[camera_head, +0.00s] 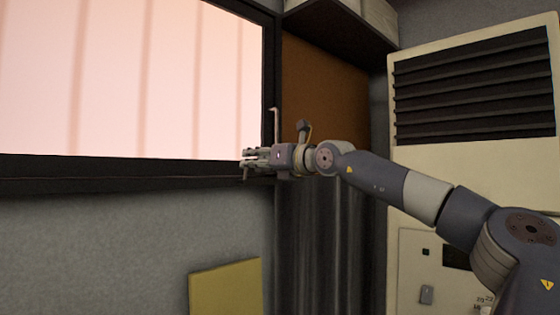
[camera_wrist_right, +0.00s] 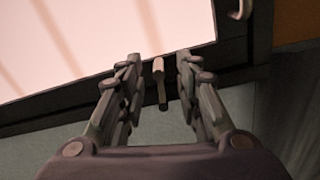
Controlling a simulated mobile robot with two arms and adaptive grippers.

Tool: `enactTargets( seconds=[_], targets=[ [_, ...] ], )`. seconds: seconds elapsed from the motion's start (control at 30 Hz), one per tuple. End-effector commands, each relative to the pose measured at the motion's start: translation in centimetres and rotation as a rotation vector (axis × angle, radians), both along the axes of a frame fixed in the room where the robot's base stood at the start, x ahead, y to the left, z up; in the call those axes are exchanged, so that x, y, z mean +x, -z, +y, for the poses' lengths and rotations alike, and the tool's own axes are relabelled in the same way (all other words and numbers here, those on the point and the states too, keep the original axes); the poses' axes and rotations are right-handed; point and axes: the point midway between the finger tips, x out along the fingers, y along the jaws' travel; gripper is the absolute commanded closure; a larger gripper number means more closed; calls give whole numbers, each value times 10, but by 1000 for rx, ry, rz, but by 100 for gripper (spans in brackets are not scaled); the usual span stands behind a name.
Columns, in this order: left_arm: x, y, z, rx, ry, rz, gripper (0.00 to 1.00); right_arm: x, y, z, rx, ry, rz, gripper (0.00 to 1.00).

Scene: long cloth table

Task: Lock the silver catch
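My right gripper (camera_head: 247,159) reaches in from the right to the lower right corner of the window. It also shows in the right wrist view (camera_wrist_right: 159,62), with its two fingers apart. A small catch (camera_wrist_right: 158,82), pale at the top and darker below, sits on the lower window frame between the fingertips, with a gap on both sides. In the head view the fingers largely hide it. A second pale, hooked handle (camera_head: 274,124) is on the right side of the frame, above the gripper. It also shows at the top right of the wrist view (camera_wrist_right: 240,9). My left gripper is not in view.
The dark window frame (camera_head: 120,170) borders a bright pane (camera_head: 130,75). A grey wall (camera_head: 100,240) lies below, with a yellow panel (camera_head: 226,288). A dark curtain-like surface (camera_head: 315,240) hangs below my right wrist. A cream louvred cabinet (camera_head: 475,180) stands behind my right arm.

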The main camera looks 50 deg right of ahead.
Motion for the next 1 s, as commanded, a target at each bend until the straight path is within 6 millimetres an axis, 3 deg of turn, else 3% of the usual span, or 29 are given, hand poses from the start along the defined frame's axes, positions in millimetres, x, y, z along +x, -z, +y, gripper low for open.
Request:
enactTargets(
  seconds=[0.7, 1.0],
  targets=[
    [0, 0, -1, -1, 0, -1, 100, -79, -2, 8, 0, 0, -5, 68],
    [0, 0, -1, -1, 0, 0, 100, -92, 0, 10, 1, 0, -2, 68]
  ],
)
